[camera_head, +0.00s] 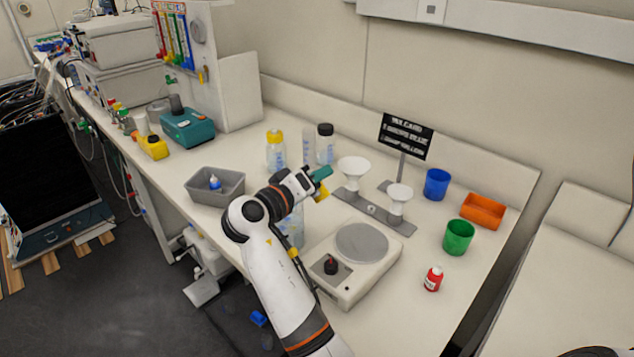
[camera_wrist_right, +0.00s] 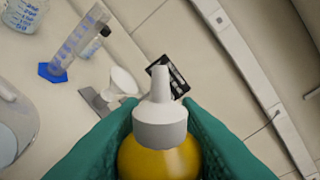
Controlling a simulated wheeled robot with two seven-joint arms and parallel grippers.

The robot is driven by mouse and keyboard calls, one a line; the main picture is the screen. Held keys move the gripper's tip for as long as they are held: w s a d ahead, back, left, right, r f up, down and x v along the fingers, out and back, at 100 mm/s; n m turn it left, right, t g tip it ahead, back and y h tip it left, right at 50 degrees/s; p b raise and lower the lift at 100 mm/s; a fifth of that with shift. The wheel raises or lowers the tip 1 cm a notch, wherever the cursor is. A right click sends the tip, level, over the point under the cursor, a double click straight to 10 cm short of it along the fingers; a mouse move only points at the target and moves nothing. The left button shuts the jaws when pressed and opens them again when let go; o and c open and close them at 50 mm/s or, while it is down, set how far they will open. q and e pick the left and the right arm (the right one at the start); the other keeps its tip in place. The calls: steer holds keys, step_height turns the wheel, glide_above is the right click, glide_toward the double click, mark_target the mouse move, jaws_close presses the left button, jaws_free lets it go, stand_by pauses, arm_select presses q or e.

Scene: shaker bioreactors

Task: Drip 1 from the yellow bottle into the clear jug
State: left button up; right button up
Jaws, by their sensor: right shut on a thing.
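My right gripper (camera_head: 318,178) is above the bench, shut on the yellow bottle. In the right wrist view the yellow bottle (camera_wrist_right: 160,160) sits between the green fingers, its white nozzle cap (camera_wrist_right: 160,118) pointing away from the camera. In the head view only a small yellow part of it (camera_head: 321,193) shows beside the fingers. I cannot tell its tilt. The clear jug (camera_head: 293,230) stands on the bench, partly hidden behind my right wrist and forearm. A clear marked vessel, seemingly this jug (camera_wrist_right: 22,14), shows at the wrist view's top left corner. My left gripper is out of view.
A stirrer plate (camera_head: 350,285) stands in front, white funnels on a stand (camera_head: 372,212) to the right. Blue (camera_head: 437,184) and green (camera_head: 458,238) cups, an orange bin (camera_head: 482,210) and a red bottle (camera_head: 433,279) stand further right. A grey bin (camera_head: 232,193) is left.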

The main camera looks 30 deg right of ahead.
steer(key=shift+w+a+f+m+t+b, duration=0.1)
steer(key=shift+w+f+m+t+b, duration=0.15)
steer(key=shift+m+b, duration=1.1)
steer(key=shift+w+a+f+m+t+b, duration=0.1)
steer(key=shift+w+f+m+t+b, duration=0.2)
steer(key=shift+b, duration=2)
